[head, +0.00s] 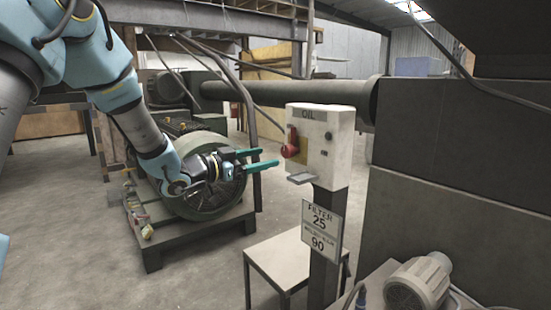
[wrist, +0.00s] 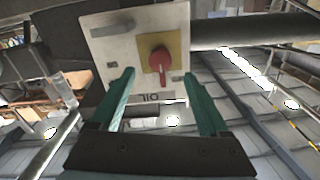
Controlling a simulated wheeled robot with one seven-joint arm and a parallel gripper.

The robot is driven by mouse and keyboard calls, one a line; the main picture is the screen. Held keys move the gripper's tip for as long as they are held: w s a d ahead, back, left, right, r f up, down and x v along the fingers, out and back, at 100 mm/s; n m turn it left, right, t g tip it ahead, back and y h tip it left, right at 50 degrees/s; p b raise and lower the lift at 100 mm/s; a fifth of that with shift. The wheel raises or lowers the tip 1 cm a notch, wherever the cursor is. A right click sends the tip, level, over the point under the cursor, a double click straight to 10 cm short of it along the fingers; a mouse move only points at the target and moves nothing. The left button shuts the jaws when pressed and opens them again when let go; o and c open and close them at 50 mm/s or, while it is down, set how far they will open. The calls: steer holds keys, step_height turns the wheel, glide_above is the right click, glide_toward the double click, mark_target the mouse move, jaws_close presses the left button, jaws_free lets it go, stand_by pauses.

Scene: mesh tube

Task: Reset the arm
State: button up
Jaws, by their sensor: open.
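My gripper (head: 262,159) is at the end of my arm, reaching in from the left in the head view. Its two teal fingers are apart and nothing is between them. They point right, toward a white box labelled OIL (head: 328,145) on a dark post. A red knob (head: 291,145) sits on the box's face, just beyond the fingertips. In the wrist view the open fingers (wrist: 160,95) frame the lower part of the box, and the red knob (wrist: 161,62) on its yellow plate appears between and beyond them. The picture there is upside down.
A small table (head: 280,259) stands below the box. A sign reading FILTER 25 and 90 (head: 322,229) hangs on the post. A big round machine on a pallet (head: 205,222) stands behind my gripper. A motor (head: 418,284) is at the lower right. Open floor (head: 190,280) lies in front.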

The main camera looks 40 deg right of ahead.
steer(key=shift+a, duration=0.95)
steer(key=shift+w, duration=0.1)
steer(key=w+a+f+n+t+y+p, duration=0.1)
steer(key=w+a+n+t+y+p, duration=0.1)
steer(key=w+a+n+t+y, duration=0.6)
steer(key=w+a+f+n+t+y+p, duration=0.1)
steer(key=w+a+p, duration=0.35)
steer(key=a, duration=0.75)
steer(key=s+a+f+n+g+y+p, duration=0.1)
steer(key=s+a+n+y, duration=0.25)
steer(key=a, duration=0.75)
steer(key=s+a+f+n+g+y+p, duration=0.15)
steer(key=a+n+y, duration=0.25)
steer(key=a, duration=0.7)
steer(key=s+a+n+g+y+p, duration=0.1)
steer(key=s+a+n+g, duration=0.2)
steer(key=s+a, duration=0.3)
steer(key=s, duration=0.4)
steer(key=shift+s+a+r+g, duration=0.15)
steer(key=shift+s+r+g, duration=0.1)
steer(key=shift+g, duration=0.1)
steer(key=shift+s, duration=0.15)
steer(key=shift+c, duration=0.3)
